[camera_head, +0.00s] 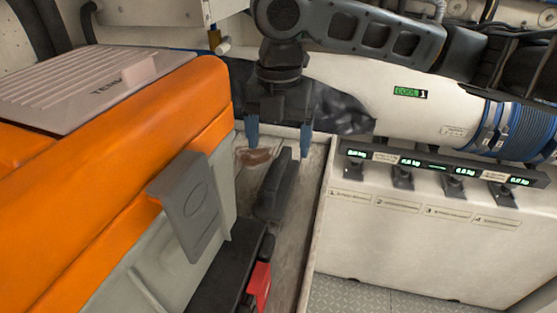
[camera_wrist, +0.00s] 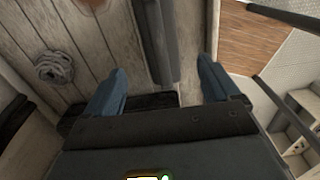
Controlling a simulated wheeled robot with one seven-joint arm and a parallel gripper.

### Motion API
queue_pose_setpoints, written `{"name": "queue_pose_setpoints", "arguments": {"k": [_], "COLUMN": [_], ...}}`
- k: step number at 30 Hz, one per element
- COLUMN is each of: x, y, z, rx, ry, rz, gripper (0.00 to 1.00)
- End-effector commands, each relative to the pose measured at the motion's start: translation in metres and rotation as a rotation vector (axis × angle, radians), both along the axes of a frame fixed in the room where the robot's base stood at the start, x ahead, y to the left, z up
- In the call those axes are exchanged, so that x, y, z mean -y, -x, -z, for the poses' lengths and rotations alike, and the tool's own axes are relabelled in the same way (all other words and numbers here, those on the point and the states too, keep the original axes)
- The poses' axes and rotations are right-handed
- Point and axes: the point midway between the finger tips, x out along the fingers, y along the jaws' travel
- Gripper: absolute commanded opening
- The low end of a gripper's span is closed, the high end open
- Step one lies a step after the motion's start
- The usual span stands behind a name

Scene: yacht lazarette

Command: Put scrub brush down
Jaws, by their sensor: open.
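My gripper (camera_head: 278,142) hangs fingers-down over a narrow wooden surface, its two blue fingers spread apart. A long dark grey object (camera_head: 272,192), which seems to be the scrub brush, lies on that surface just below and in front of the fingers. In the wrist view, a dark grey bar (camera_wrist: 161,45), apparently the same object, runs between the fingers of my gripper (camera_wrist: 162,84) with a gap on each side. I see no bristles, and I cannot tell whether its underside rests fully on the wood.
An orange-lidded box (camera_head: 110,160) with a grey latch stands close on the left. A black case with a red part (camera_head: 258,285) is in front. A white cabinet with small displays (camera_head: 430,240) is at right. A coiled rope (camera_wrist: 55,68) lies on the planks.

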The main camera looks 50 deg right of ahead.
Motion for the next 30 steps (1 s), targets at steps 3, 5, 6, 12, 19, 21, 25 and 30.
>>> {"name": "queue_pose_setpoints", "arguments": {"k": [3,5,6,12,19,21,25,30], "x": [0.000,0.000,0.000,0.000,0.000,0.000,0.000,0.000], "y": [0.000,0.000,0.000,0.000,0.000,0.000,0.000,0.000], "z": [-0.015,-0.020,-0.023,-0.026,-0.026,-0.026,-0.026,-0.026], "rx": [0.000,0.000,0.000,0.000,0.000,0.000,0.000,0.000], "ry": [0.001,0.001,0.001,0.000,0.000,0.000,0.000,0.000], "rz": [-0.002,-0.002,-0.001,-0.001,-0.001,-0.001,-0.001,0.000], "gripper": [0.89,0.89,0.89,0.89,0.89,0.89,0.89,0.89]}}
